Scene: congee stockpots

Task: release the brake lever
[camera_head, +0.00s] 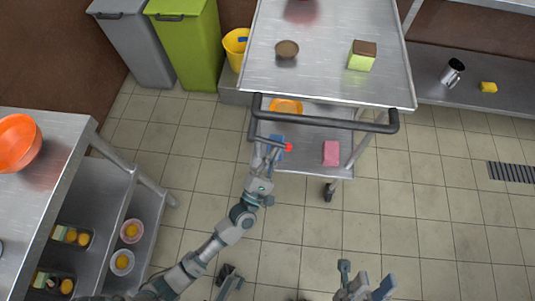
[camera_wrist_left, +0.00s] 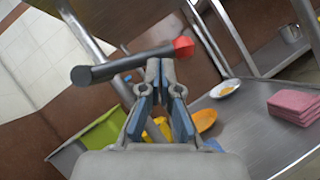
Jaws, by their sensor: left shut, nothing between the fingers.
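The brake lever is a dark grey bar (camera_wrist_left: 125,63) with a red tip (camera_wrist_left: 183,47). In the head view its red tip (camera_head: 288,147) shows just below the cart's push handle (camera_head: 330,123). My left gripper (camera_head: 268,151) is at the lever, beneath the handle. In the left wrist view my left gripper (camera_wrist_left: 160,68) is shut and empty, its fingertips close to the bar near the red tip; I cannot tell whether they touch. My right gripper (camera_head: 366,284) is at the bottom of the head view, its fingers apart and empty, away from the cart.
The steel cart (camera_head: 325,75) carries a brown-topped green block (camera_head: 362,56) and a small bowl (camera_head: 287,49). Its lower shelf holds a pink block (camera_head: 331,153) and an orange dish (camera_head: 286,106). A side table (camera_head: 65,140) stands at left. Tiled floor is clear at right.

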